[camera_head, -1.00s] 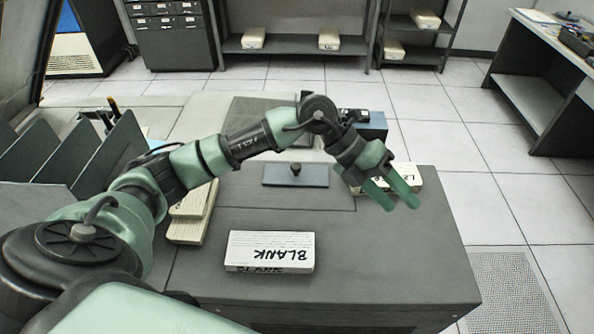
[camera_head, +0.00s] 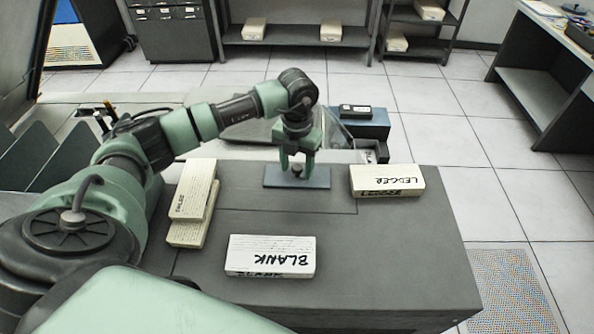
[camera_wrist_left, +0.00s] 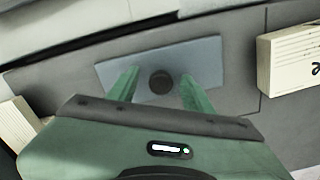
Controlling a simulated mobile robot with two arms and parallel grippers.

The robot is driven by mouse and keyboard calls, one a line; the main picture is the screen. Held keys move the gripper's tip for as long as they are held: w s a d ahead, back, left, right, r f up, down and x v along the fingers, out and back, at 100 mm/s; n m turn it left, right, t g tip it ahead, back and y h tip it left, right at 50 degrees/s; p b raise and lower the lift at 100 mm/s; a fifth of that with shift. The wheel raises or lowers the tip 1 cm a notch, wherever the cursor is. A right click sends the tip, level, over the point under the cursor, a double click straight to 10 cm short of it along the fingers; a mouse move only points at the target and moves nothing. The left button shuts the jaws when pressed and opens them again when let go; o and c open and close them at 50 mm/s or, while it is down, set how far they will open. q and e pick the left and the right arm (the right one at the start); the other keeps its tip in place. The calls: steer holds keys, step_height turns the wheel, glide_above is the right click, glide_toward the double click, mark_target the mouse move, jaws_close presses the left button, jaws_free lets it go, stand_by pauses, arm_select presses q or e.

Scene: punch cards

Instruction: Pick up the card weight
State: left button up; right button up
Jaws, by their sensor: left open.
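The card weight (camera_head: 316,183) is a flat blue-grey plate with a dark round knob on top. It lies flat on the dark grey machine top (camera_head: 390,240), between the card decks. In the left wrist view the card weight (camera_wrist_left: 205,62) lies ahead of the fingers, and its knob (camera_wrist_left: 161,82) shows between the two fingertips. My left gripper (camera_head: 297,174) points down over the plate, open, with a green finger on either side of the knob. I cannot tell whether the fingers touch the plate. My right gripper is not in view.
A deck marked LEDGER (camera_head: 386,181) lies right of the weight. A deck marked BLANK (camera_head: 270,256) lies in front. Two stacked decks (camera_head: 193,205) lie to the left. A blue box (camera_head: 362,124) stands behind. The machine top's front right is clear.

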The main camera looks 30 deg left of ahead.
arm_select(q)
steer(key=shift+f, duration=0.3)
jaws_close()
steer(key=shift+r, duration=0.1)
stand_by(1.1)
